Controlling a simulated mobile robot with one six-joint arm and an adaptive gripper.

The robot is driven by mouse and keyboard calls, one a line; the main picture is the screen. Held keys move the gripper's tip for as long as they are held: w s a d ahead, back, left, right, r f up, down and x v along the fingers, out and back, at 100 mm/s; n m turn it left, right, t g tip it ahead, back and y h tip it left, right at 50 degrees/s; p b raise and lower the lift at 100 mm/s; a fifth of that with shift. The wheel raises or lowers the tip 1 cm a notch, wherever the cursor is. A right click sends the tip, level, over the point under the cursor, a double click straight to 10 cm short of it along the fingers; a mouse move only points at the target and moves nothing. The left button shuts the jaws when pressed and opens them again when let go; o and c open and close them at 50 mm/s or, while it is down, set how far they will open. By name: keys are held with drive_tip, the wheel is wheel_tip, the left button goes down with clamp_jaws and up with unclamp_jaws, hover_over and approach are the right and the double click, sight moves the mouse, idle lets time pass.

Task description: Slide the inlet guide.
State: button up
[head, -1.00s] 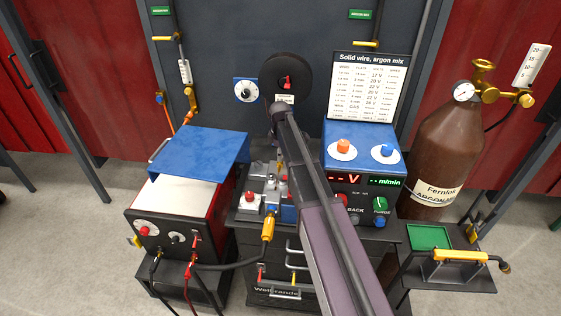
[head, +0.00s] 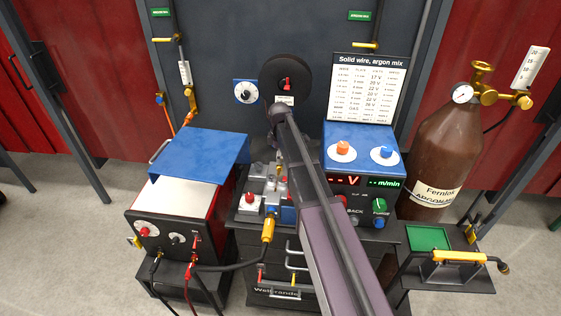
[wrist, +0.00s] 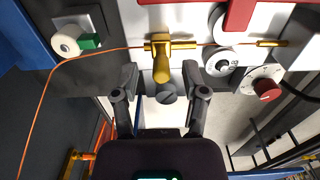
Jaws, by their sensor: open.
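The brass inlet guide (wrist: 162,62) is at the top middle of the wrist view. A copper-coloured wire (wrist: 110,50) runs through its crosspiece, and its stem points down toward a dark slotted knob (wrist: 166,94). My gripper (wrist: 161,76) is open, with one finger on each side of the stem and a visible gap on both sides. In the head view the arm hides most of the gripper and I cannot make out the guide.
Right of the guide are grooved drive rolls (wrist: 222,62), a red part above them (wrist: 238,14) and a red-knobbed dial (wrist: 266,88). Left is a white roller with a green block (wrist: 68,42). The wire spool (head: 286,80) and blue-lidded machine (head: 205,153) stand near my arm.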

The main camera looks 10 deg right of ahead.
drive_tip(key=shift+a+r+p, duration=0.1)
drive_tip(key=shift+r+p, duration=2.3)
drive_tip(key=shift+r, duration=0.25)
